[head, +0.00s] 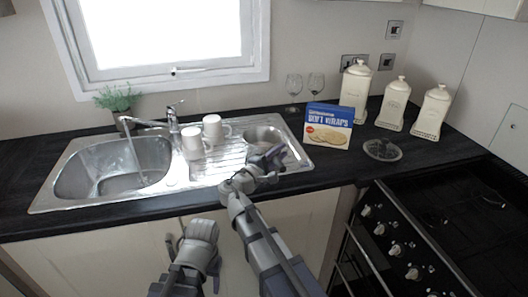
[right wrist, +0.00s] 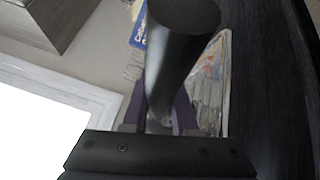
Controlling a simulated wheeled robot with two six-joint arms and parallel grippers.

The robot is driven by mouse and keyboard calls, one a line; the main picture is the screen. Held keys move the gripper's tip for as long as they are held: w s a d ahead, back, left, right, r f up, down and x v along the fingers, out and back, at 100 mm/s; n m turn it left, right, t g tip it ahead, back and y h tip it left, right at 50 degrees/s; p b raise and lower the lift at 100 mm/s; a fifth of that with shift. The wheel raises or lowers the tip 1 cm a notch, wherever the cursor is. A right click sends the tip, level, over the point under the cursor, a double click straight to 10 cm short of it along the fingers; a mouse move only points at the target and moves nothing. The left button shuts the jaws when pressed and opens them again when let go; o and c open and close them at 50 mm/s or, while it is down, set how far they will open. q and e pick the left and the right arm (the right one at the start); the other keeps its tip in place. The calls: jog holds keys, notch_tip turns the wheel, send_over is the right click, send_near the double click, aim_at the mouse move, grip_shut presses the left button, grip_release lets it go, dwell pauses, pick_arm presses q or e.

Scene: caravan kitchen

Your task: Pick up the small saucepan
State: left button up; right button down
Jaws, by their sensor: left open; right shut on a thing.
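The small saucepan appears as a round metal shape (head: 262,131) at the right end of the sink's drainer, partly hidden behind my right gripper. My right gripper (head: 268,163) is at the near side of it, above the drainer's front edge. Whether the pan touches the drainer is unclear. My left gripper (head: 201,232) is open and empty, low in front of the cabinet doors.
Two white mugs (head: 203,137) stand on the drainer, left of the pan. A glass lid (head: 383,150) lies right, near the stove (head: 440,220).

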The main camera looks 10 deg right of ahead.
jog(key=shift+r, duration=0.15)
notch_tip(320, 180, up, 10)
jog(key=p, duration=1)
